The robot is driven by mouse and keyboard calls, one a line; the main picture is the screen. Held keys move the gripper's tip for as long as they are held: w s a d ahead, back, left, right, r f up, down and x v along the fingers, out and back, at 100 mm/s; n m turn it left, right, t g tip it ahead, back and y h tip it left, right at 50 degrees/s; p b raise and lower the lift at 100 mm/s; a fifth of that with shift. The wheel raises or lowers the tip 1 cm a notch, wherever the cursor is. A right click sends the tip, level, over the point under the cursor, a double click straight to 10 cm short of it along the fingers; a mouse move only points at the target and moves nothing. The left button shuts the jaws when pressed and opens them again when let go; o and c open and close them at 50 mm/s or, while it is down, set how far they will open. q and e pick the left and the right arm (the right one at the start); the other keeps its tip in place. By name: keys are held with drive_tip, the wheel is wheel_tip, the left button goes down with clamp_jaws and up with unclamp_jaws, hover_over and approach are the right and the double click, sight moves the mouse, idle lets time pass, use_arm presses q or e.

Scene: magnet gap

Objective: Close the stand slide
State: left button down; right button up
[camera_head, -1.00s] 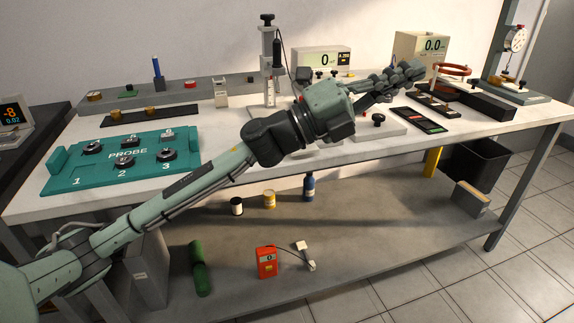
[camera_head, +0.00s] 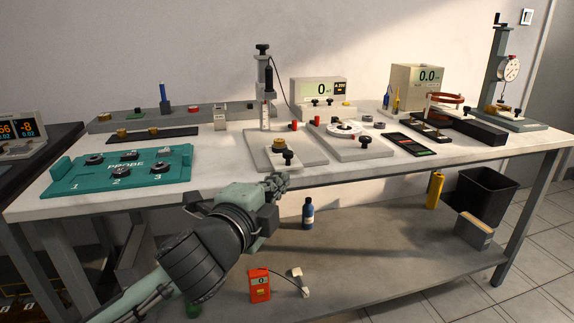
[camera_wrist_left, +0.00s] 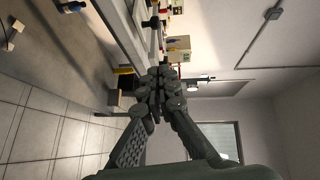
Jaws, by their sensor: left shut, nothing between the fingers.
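The stand (camera_head: 264,90) is an upright grey column with a black knob on top and a cable, at the back middle of the bench in the head view. Which part counts as the stand slide is not certain. My left gripper (camera_head: 278,181) is shut and empty, in front of the bench's front edge below the plate, apart from it. Its shut fingers also show in the left wrist view (camera_wrist_left: 160,88).
A teal PROBE tray (camera_head: 118,178) lies on the left of the bench (camera_head: 225,165). Meters and a dial-gauge stand (camera_head: 497,85) stand at the back and right. The lower shelf (camera_head: 375,235) holds a blue bottle (camera_head: 308,213) and a red meter (camera_head: 259,285).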

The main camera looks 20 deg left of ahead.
sight(275, 141)
use_arm(q)
drive_tip(key=shift+w+a+f+b, duration=0.15)
drive_tip(key=shift+w+a+f, duration=0.2)
drive_tip(key=shift+w, duration=1.65)
drive_tip(key=shift+w+a+f+b, duration=0.2)
drive_tip(key=shift+w+a, duration=0.25)
drive_tip(key=shift+w, duration=1.55)
drive_tip(key=shift+w+a+f+b, duration=0.2)
drive_tip(key=shift+w+a, duration=0.2)
drive_tip(key=shift+w, duration=1.6)
use_arm(e)
drive_tip(key=v, duration=0.3)
drive_tip(key=shift+s+d+r, duration=0.15)
drive_tip(key=shift+d+r, duration=0.1)
drive_tip(key=shift+r, duration=0.05)
use_arm(q)
drive_tip(key=shift+w, duration=0.1)
use_arm(e)
drive_tip(key=shift+r, duration=0.1)
